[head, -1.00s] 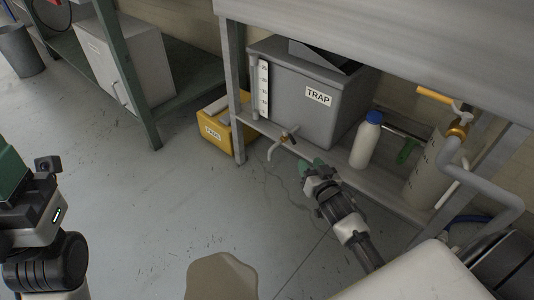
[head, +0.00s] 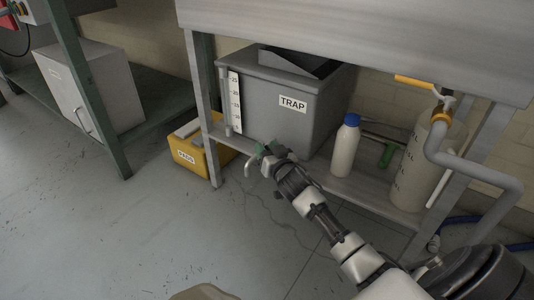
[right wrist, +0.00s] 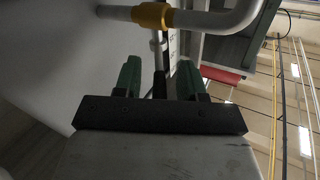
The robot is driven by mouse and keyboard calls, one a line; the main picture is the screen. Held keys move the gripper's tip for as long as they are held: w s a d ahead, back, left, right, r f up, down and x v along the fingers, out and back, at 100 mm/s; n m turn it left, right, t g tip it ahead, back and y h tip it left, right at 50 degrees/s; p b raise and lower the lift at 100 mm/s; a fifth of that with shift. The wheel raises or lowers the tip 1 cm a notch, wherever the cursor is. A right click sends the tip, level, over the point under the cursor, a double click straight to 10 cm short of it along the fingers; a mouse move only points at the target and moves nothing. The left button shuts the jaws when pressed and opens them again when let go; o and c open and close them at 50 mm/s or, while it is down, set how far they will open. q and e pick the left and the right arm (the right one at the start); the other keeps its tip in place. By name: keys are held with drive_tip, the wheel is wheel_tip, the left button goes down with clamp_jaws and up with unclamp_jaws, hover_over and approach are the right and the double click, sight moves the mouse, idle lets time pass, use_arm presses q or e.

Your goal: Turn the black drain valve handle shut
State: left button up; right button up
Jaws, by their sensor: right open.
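The grey trap tank (head: 283,100), labelled TRAP, stands on the low shelf under the bench. Its drain spout (head: 250,165) shows just left of my right gripper (head: 266,151), which hides the valve body and handle in the head view. In the right wrist view, the brass valve body (right wrist: 152,16) and the curved pipe (right wrist: 225,20) are ahead. The black handle (right wrist: 160,85) lies between the green fingertips of my right gripper (right wrist: 159,78). The fingers are open, with gaps on both sides of it. My left gripper is out of view.
A white bottle with a blue cap (head: 346,146) stands on the shelf right of the tank. A yellow box (head: 199,157) sits on the floor to the left. A bench leg (head: 203,95) is close left of the spout. The floor in front is clear.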

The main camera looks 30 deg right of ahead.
drive_tip(key=shift+w, duration=0.15)
drive_tip(key=shift+c, duration=0.5)
clamp_jaws()
